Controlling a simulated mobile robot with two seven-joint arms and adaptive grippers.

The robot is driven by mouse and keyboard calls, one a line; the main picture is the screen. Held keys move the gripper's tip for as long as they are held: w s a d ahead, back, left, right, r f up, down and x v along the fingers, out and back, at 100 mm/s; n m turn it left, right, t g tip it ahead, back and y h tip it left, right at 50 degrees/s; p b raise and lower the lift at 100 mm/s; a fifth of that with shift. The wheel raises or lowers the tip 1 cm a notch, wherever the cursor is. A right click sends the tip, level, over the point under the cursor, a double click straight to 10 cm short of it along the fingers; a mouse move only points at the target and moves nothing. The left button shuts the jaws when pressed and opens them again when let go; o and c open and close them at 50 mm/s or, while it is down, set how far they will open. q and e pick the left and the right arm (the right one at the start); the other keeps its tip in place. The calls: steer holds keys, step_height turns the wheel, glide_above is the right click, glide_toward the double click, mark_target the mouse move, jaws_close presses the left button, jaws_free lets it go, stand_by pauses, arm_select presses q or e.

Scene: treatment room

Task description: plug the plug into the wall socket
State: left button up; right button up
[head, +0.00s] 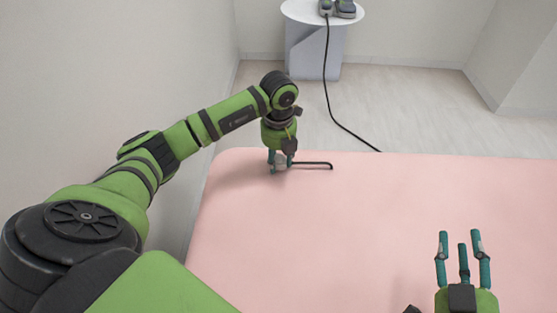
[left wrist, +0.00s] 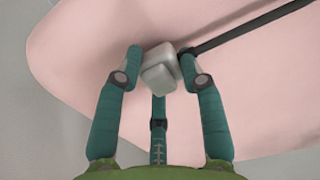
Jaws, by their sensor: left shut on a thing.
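The plug (left wrist: 160,72) is a light grey, blocky piece with a black cable (left wrist: 245,28) running from its side to the upper right. My left gripper (left wrist: 160,70) is shut on it, with two fingers at its sides and a third below. In the head view my left gripper (head: 281,165) points down over the far left part of the pink bed; the plug is mostly hidden between the fingers. I cannot tell if it touches the bed. My right gripper (head: 461,240) is open and empty over the bed at lower right. No wall socket shows.
The pink bed (head: 330,220) fills the middle and is mostly bare. A white round table (head: 295,12) beyond it holds a dark device (head: 345,9). A black cable (head: 327,90) hangs from there to the floor and to the bed's far edge. A wall (head: 110,70) stands at left.

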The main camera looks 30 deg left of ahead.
mark_target(278, 157)
arm_select(q)
step_height(278, 157, up, 4)
steer(key=shift+r+p, duration=0.1)
steer(key=shift+p, duration=0.55)
step_height(278, 157, up, 4)
steer(key=shift+r+p, duration=0.2)
steer(key=shift+p, duration=0.3)
arm_select(e)
steer(key=s+d+f+g+h, duration=0.1)
steer(key=s+f+g, duration=0.1)
steer(key=f, duration=0.2)
steer(key=s+d+f+g+h, duration=0.1)
steer(key=d+f+g, duration=0.1)
steer(key=f+g, duration=0.1)
steer(key=s+d+f+m+g+h, duration=0.1)
steer(key=s+d+f+g, duration=0.1)
steer(key=f, duration=0.3)
steer(key=shift+s+f+g, duration=0.1)
steer(key=shift+s+g, duration=0.2)
steer(key=shift+g, duration=0.2)
arm_select(q)
steer(key=shift+r, duration=0.2)
arm_select(e)
steer(key=shift+s+d+f, duration=0.15)
steer(key=shift+s+f, duration=0.15)
steer(key=shift+s, duration=0.05)
arm_select(q)
steer(key=shift+s+f, duration=0.1)
